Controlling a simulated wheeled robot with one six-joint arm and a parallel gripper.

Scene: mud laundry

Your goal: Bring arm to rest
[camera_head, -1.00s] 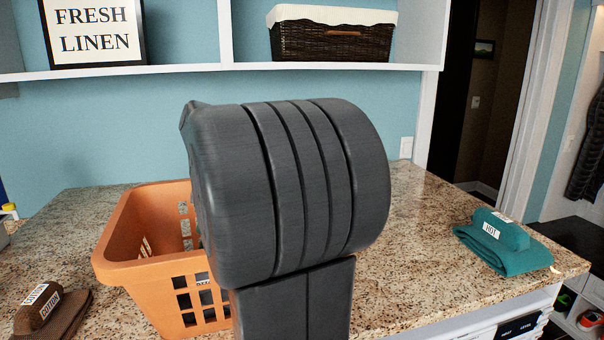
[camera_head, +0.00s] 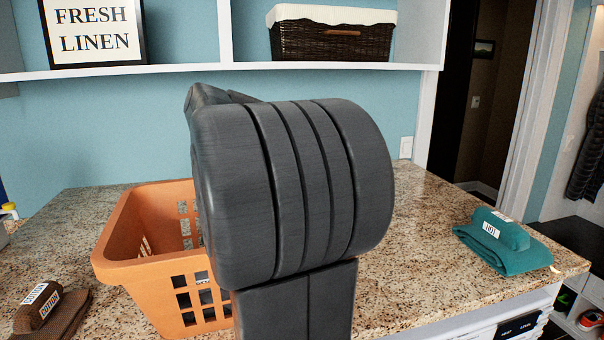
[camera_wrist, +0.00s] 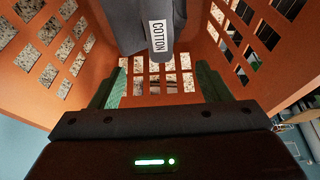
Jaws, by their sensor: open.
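My arm fills the middle of the head view and hides my gripper there. In the wrist view my gripper (camera_wrist: 160,80) shows two dark greenish fingers spread apart with nothing between them. It faces the inside of the orange laundry basket (camera_head: 150,270), whose slotted walls also surround the wrist view (camera_wrist: 55,95). A dark grey cloth item (camera_wrist: 138,22) with a white COTTON label lies beyond the fingertips. I cannot tell its exact distance from them. Much of the basket's right side is hidden behind my arm in the head view.
The granite counter (camera_head: 400,285) carries a brown folded item (camera_head: 52,312) with labels at left and a teal folded item (camera_head: 500,245) at right. A white shelf (camera_head: 190,71) above holds a sign (camera_head: 95,32) and a wicker basket (camera_head: 330,40). The counter between arm and teal item is clear.

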